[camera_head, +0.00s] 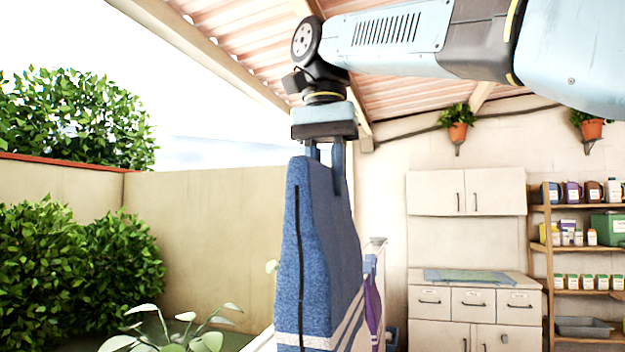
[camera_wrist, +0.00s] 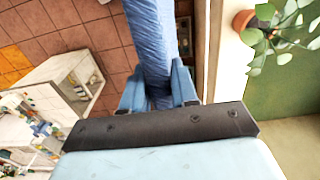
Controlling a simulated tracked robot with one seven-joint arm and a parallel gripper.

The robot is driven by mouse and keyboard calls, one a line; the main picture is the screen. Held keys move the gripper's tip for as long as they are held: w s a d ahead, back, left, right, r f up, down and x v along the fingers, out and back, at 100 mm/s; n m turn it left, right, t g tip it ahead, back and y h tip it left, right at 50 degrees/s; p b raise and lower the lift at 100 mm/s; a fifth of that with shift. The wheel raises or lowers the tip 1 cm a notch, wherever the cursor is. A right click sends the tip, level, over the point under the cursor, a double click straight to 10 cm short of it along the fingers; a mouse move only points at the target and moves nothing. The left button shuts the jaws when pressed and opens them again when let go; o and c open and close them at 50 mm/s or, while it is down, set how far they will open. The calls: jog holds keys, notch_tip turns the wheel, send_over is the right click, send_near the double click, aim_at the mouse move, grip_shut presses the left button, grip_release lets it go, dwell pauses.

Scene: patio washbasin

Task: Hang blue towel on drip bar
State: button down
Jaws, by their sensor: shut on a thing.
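My gripper (camera_head: 325,158) points down and is shut on the top edge of the blue towel (camera_head: 317,250). The towel hangs folded below it, blue with pale stripes near the bottom and a dark line down its near edge. In the wrist view the towel (camera_wrist: 152,40) runs away from between the two blue fingers (camera_wrist: 158,88). A purple cloth (camera_head: 373,305) shows behind the towel's right side, next to a pale post top (camera_head: 377,242). I cannot tell whether this post belongs to the drip bar; the towel hides much there.
White cabinets (camera_head: 467,192) and a counter with a folded cloth (camera_head: 470,276) stand at the back right, beside shelves of bottles (camera_head: 585,240). A potted plant (camera_wrist: 270,22) is at the wrist view's upper right. Leaves (camera_head: 185,335) rise at lower left.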

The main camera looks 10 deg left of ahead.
jog(key=s+d, duration=0.1)
jog(key=d, duration=1.3)
jog(key=shift+s+d+r, duration=0.15)
jog(key=shift+d+r, duration=0.15)
jog(key=shift+r, duration=0.15)
dwell(0.8)
